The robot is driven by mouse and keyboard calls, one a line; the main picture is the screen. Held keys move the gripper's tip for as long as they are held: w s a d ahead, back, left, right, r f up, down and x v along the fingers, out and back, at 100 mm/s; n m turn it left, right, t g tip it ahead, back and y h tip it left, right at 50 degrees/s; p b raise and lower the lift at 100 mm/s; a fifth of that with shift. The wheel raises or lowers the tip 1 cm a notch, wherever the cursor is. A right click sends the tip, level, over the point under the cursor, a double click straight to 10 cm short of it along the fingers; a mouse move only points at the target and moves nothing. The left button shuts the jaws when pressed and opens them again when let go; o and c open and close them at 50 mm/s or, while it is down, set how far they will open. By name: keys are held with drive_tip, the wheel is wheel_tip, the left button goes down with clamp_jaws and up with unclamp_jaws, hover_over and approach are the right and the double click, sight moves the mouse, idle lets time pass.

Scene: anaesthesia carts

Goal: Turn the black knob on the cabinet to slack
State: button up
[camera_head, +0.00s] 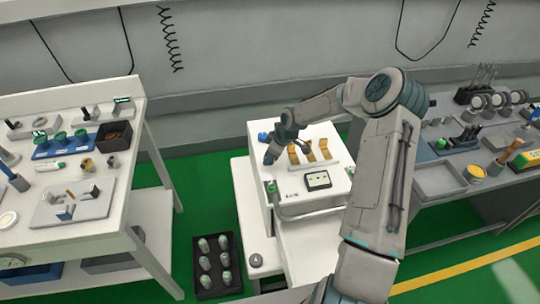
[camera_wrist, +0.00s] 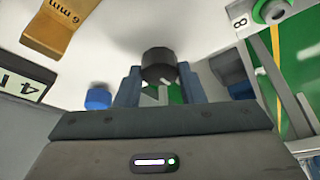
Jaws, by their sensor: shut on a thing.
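The black knob (camera_wrist: 158,65) shows in the wrist view between the two blue-grey fingers of my gripper (camera_wrist: 160,84). The fingers are shut on its sides. No pointer or scale for the knob's setting is readable. In the head view my gripper (camera_head: 272,152) is over the top of the white cabinet (camera_head: 300,203), near its left rear part. There the knob cannot be told apart from the dark gripper.
A blue knob (camera_wrist: 97,98) sits close by the fingers. Ochre levers (camera_head: 309,150) and a small display (camera_head: 317,180) are on the cabinet top. A green-ringed fitting (camera_wrist: 272,11) is to the right in the wrist view. Loaded benches stand on both sides.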

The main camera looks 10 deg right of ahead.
drive_tip(key=o, duration=1)
drive_tip(key=b+v, duration=0.1)
drive_tip(key=v, duration=1.2)
drive_tip(key=shift+s+d+r, duration=0.1)
drive_tip(key=shift+d+r, duration=0.1)
drive_tip(key=shift+r, duration=0.1)
drive_tip(key=shift+s, duration=0.1)
drive_tip(key=s+a+r+m+h, duration=0.1)
drive_tip(key=s+r+m, duration=0.2)
drive_tip(key=s, duration=0.7)
drive_tip(key=s+a+r+m+h, duration=0.1)
drive_tip(key=s+r+m, duration=0.3)
drive_tip(key=s, duration=0.7)
drive_tip(key=s+a+r+m+h, duration=0.1)
drive_tip(key=s+r+m, duration=0.3)
drive_tip(key=s, duration=0.6)
drive_tip(key=shift+s+a+r+t+h, duration=0.15)
drive_tip(key=shift+a+r, duration=0.3)
drive_tip(key=shift+r, duration=0.2)
drive_tip(key=shift+s+a+r+t+h, duration=0.15)
drive_tip(key=shift+a+r, duration=0.3)
drive_tip(key=shift+r, duration=0.2)
